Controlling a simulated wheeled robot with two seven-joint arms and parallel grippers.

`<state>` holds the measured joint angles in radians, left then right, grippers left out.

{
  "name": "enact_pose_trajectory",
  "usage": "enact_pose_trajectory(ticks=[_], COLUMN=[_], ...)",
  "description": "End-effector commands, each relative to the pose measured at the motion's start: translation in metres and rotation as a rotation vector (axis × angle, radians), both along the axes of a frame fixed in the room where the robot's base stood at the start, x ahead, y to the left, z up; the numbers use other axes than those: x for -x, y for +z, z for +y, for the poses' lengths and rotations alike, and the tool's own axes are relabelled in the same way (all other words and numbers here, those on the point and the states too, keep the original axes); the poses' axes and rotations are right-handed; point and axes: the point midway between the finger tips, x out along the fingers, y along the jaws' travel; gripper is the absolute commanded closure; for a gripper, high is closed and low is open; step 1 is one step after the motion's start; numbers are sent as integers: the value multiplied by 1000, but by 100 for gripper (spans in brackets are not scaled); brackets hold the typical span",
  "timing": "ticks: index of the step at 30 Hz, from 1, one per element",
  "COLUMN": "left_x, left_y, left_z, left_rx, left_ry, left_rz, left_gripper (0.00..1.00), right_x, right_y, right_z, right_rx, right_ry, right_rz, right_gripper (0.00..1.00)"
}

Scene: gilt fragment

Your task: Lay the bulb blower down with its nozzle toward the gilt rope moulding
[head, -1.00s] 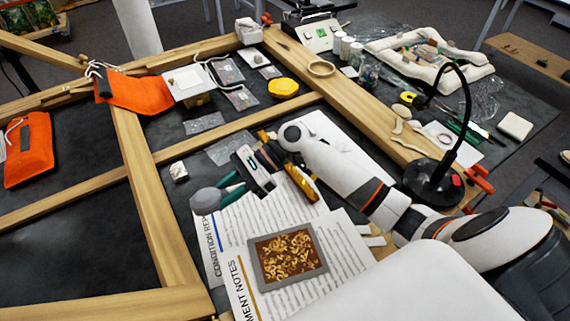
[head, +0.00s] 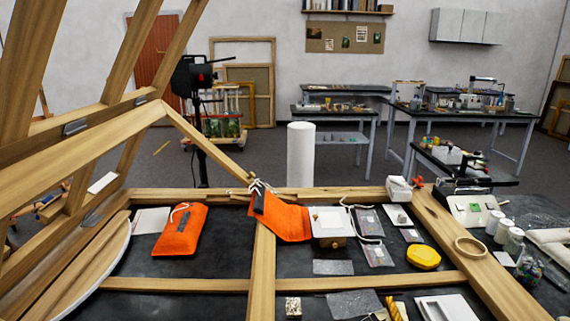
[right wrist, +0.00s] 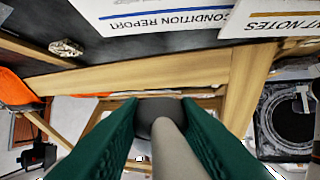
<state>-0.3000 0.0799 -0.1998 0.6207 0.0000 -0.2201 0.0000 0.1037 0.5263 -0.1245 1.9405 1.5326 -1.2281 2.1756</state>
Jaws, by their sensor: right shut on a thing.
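In the right wrist view my right gripper (right wrist: 160,110) has its dark green fingers shut on the bulb blower (right wrist: 168,150). The blower shows as a dark grey rounded part with a pale grey tapered part nearer the camera. It appears held clear of the sheets; its height above the table cannot be judged. In the head view a twisted gold piece, apparently the gilt rope moulding (head: 394,309), shows only in part at the bottom edge. My left gripper is in neither view.
Printed sheets (right wrist: 150,18) lie on the dark table. Wooden frame bars (head: 262,265) cross it.

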Motion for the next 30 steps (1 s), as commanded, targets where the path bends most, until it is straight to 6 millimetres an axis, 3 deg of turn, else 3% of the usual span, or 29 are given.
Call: enact_pose_trajectory(ticks=[6, 10, 25, 30], left_x=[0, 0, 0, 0], left_y=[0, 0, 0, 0], left_z=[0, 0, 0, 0], left_rx=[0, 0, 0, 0], left_ry=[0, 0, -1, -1], left_rz=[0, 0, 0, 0], left_gripper=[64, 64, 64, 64], right_x=[25, 32, 32, 21], right_y=[31, 42, 45, 32], right_z=[-36, -47, -48, -39], right_rx=[3, 4, 0, 1], right_ry=[-251, -324, -340, -267], right_rz=[-9, -17, -19, -6], right_gripper=[94, 94, 94, 94])
